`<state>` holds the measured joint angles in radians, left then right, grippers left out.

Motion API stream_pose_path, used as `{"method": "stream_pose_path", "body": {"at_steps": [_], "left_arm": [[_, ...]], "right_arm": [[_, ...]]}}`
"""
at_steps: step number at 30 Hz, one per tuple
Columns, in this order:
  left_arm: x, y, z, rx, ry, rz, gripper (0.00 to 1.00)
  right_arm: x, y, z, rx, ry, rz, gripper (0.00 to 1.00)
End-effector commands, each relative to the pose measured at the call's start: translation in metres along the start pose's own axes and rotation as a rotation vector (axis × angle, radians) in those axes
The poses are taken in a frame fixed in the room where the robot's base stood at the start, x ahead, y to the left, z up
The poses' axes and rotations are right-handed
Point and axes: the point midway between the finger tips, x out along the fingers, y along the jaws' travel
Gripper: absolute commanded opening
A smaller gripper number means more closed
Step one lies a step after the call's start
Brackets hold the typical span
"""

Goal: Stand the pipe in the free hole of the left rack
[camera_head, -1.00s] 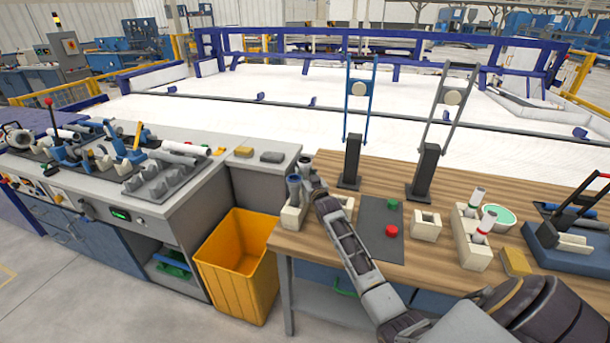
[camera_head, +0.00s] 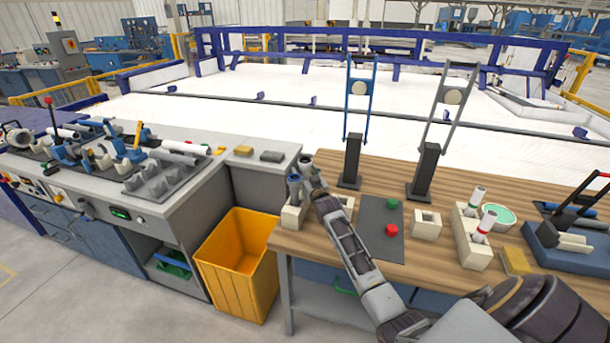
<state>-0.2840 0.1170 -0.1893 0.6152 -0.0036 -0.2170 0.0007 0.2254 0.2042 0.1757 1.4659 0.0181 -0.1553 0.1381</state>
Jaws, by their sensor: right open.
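The left rack (camera_head: 292,218) is a cream block at the left end of the wooden table. A pipe with a blue-grey top (camera_head: 295,188) stands upright in its near part. A second round grey top (camera_head: 305,161) shows just behind it, close to my gripper; its lower part is hidden, so I cannot tell how it sits in the rack. My right gripper (camera_head: 312,174) is open beside these tops, at the rack's right side. Its fingers are small and partly hidden. My left gripper is out of view.
A dark mat (camera_head: 380,220) with green (camera_head: 392,203) and red (camera_head: 391,230) buttons lies right of my forearm. Beyond are an empty cream block (camera_head: 426,226) and another rack (camera_head: 470,246) with two pipes. Two tall stands rise at the back. A yellow bin (camera_head: 237,270) stands left of the table.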

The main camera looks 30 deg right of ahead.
Motion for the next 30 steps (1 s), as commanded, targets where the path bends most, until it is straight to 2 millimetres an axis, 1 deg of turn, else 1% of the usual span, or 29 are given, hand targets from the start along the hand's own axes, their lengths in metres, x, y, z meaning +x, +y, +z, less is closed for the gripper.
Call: {"method": "stream_pose_path", "body": {"at_steps": [8, 30], "left_arm": [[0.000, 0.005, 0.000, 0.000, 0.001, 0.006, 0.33], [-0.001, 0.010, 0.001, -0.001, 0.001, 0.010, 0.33]], "right_arm": [[-0.011, 0.000, 0.001, 0.000, -0.001, 0.000, 0.61], [-0.065, 0.000, 0.001, 0.001, -0.001, 0.000, 0.61]]}}
